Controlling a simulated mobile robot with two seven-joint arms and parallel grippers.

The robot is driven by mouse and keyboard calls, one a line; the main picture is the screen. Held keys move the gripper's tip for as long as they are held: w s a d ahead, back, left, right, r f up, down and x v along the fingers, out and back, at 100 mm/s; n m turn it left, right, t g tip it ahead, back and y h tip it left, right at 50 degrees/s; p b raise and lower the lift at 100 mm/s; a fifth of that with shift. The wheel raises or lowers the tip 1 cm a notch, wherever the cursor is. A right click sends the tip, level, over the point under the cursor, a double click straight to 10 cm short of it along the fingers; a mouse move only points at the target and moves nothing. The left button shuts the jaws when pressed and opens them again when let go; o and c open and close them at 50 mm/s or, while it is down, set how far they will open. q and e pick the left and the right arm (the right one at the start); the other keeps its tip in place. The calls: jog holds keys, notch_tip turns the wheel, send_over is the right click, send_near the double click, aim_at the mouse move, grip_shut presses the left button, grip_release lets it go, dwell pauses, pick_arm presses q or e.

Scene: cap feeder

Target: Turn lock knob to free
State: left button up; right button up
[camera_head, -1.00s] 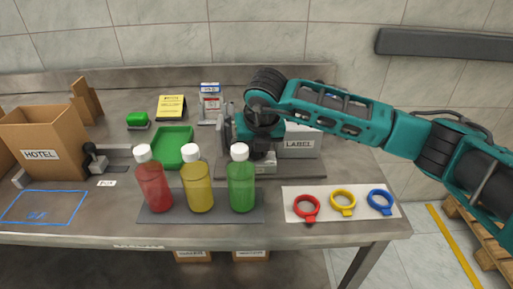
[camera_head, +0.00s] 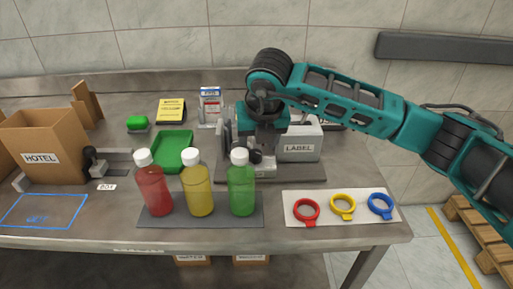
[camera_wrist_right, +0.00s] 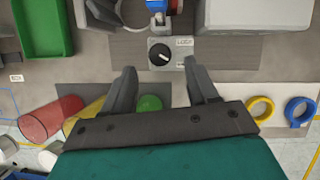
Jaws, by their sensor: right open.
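The lock knob (camera_wrist_right: 160,54) is a round black dial with a white pointer line on a light plate marked "LOCK" in the right wrist view. Its pointer is tilted toward the lower right. In the head view a dark round knob (camera_head: 255,156) shows at the front of the label machine (camera_head: 299,143), below my right gripper. My right gripper (camera_wrist_right: 163,80) is open and empty, its two fingers on either side of and short of the lock knob. In the head view the gripper's fingertips are hard to make out. My left gripper is not in view.
Red (camera_head: 154,188), yellow (camera_head: 198,189) and green (camera_head: 241,188) bottles stand on a dark mat in front of the machine. Red, yellow and blue rings lie on a white sheet (camera_head: 325,219) to the right. A green tray (camera_head: 173,151) and a cardboard box (camera_head: 42,148) are at left.

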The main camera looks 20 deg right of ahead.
jog(key=v, duration=0.8)
